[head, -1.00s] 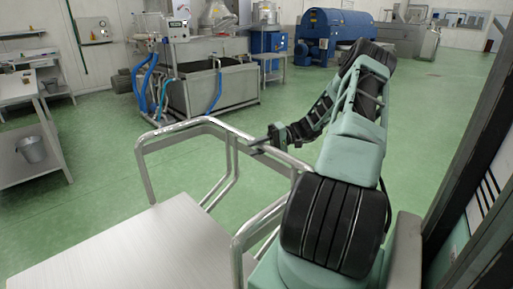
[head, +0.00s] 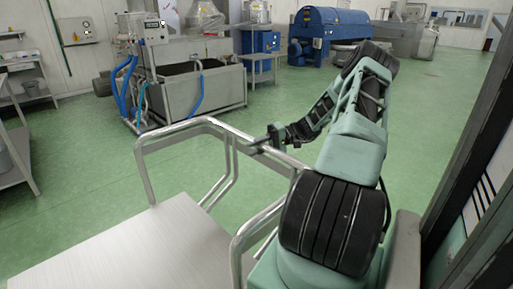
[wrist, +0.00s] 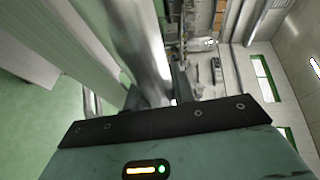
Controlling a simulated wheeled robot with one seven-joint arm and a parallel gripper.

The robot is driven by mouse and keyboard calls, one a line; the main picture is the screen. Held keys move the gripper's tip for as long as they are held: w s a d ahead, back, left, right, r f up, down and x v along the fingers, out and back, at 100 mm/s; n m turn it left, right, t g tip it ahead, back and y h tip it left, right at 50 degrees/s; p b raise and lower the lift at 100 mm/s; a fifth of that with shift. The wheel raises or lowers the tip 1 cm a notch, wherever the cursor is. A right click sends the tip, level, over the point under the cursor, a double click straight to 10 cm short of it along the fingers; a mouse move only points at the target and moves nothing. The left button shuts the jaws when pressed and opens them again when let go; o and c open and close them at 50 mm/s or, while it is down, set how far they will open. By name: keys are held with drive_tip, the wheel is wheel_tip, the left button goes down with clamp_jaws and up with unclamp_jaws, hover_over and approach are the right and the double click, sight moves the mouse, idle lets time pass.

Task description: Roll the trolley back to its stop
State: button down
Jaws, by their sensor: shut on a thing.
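The trolley (head: 130,250) stands in front of me at the lower left, with a flat metal deck and a tubular rail. The upper bar of its handle rail (head: 225,127) runs toward my arm. My gripper (head: 264,145) is shut on this rail near its right part. In the wrist view the metal tube (wrist: 148,55) runs up from the gripper, whose fingertips are mostly hidden behind the wrist housing. I cannot make out a stop in these frames.
A metal tank with blue hoses (head: 200,90) stands ahead. A blue cylindrical machine (head: 325,35) is further back. A metal table (head: 15,150) is at the left edge. A dark upright frame (head: 470,150) is close on the right. Green floor between is clear.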

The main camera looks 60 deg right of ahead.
drive_tip(key=shift+d, duration=0.3)
drive_tip(key=c, duration=1.2)
unclamp_jaws()
drive_tip(key=shift+d, duration=0.2)
drive_tip(key=shift+o, duration=0.2)
drive_tip(key=shift+a, duration=0.1)
drive_tip(key=b+v, duration=0.2)
drive_tip(key=v, duration=1.5)
drive_tip(key=shift+s+b, duration=0.3)
drive_tip(key=shift+b, duration=0.1)
drive_tip(key=shift+r, duration=0.15)
